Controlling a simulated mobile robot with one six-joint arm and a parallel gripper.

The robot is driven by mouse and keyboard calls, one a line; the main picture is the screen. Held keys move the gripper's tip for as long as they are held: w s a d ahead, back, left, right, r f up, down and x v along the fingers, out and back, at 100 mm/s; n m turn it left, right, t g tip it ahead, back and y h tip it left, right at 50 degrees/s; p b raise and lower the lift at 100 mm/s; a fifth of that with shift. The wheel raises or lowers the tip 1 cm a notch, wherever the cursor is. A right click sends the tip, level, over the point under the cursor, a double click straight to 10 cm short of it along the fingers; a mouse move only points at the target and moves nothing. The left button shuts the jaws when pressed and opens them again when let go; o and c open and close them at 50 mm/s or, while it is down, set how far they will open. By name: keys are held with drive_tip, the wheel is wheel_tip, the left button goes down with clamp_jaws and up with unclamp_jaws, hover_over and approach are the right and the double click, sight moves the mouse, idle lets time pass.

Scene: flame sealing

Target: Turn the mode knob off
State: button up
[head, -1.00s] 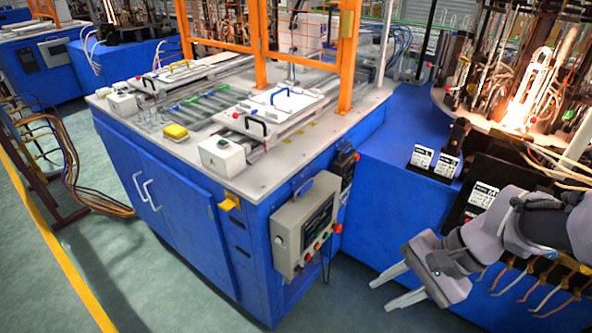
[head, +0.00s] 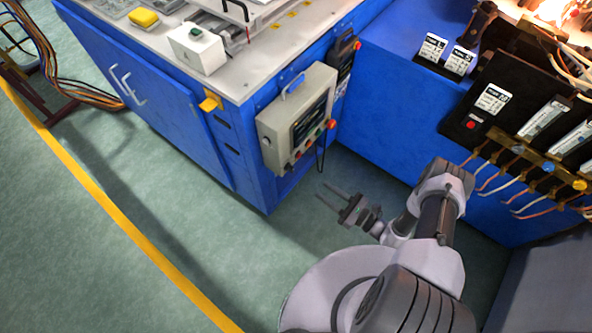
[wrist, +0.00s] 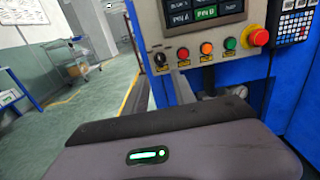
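The mode knob (wrist: 159,58) is a small black knob at the lower left of the grey control panel (wrist: 200,27) in the wrist view. The control panel also shows in the head view (head: 268,120), on the corner of the blue cabinet; the knob is not clear there. My gripper (head: 320,190) is in front of and below the panel, apart from it. Its two fingers are spread and empty. In the wrist view my gripper's grey body fills the bottom and the fingertips do not show.
Orange, red and green buttons (wrist: 206,48) line the panel right of the knob, with a red emergency stop (wrist: 259,36) at the end. A black keypad pendant (head: 346,55) hangs beside the panel. A blue bench (head: 390,110) stands to the right. Open green floor (head: 120,220) lies left.

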sight(293, 170)
drive_tip(key=b+x, duration=0.2)
drive_tip(key=x, duration=1)
drive_tip(key=shift+w+a, duration=0.15)
clamp_jaws()
